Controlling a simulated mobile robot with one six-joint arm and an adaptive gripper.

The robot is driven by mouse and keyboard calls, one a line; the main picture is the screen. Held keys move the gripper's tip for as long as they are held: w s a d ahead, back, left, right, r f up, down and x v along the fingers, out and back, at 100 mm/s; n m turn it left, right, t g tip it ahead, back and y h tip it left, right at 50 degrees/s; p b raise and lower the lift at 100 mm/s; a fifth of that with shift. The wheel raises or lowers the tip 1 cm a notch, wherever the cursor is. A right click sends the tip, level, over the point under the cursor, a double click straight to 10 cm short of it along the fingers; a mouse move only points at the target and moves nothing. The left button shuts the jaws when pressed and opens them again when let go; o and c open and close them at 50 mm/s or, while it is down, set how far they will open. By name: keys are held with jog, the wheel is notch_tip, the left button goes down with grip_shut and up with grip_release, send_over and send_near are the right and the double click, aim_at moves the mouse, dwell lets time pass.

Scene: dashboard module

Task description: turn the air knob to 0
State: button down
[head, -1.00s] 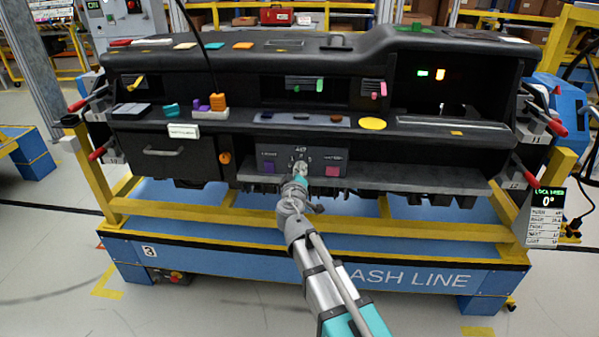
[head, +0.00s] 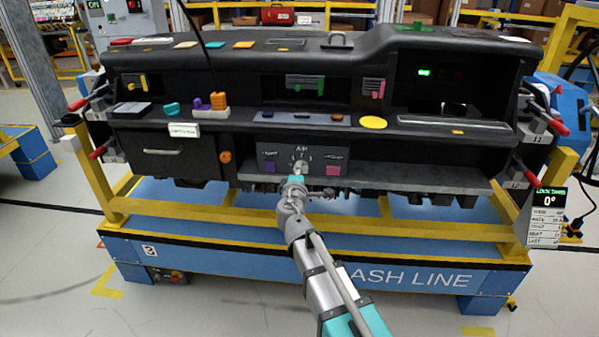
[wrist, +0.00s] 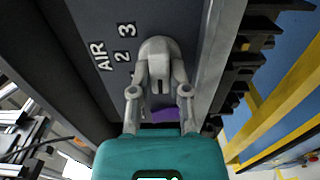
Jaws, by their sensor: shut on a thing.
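The air knob (wrist: 158,48) is a grey round knob on the dark AIR panel (head: 319,156), low in the middle of the dashboard. My gripper (wrist: 160,72) is shut on the knob, one grey finger on each side, in the wrist view. In the head view my gripper (head: 299,170) reaches the knob from below, and its fingers are small there. The wrist view shows the numbers 2 and 3 beside the knob. The other marks are hidden or too small to read, and I cannot tell which number the knob points to.
A purple button (head: 269,166) sits left of the knob and a pink one (head: 333,170) right of it. A dark shelf (head: 420,178) extends right of the panel. A yellow rail (head: 420,230) runs below, in front. An orange knob (head: 225,157) is farther left.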

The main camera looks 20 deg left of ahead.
jog(key=shift+w+a+r, duration=0.1)
jog(key=shift+w, duration=0.25)
jog(key=c, duration=0.9)
grip_release()
jog(key=shift+r, duration=0.1)
jog(key=o, duration=0.3)
jog(key=shift+f, duration=0.2)
jog(key=shift+s, duration=0.2)
jog(key=v, duration=1.1)
jog(key=shift+s+d, duration=0.3)
jog(key=shift+s, duration=0.05)
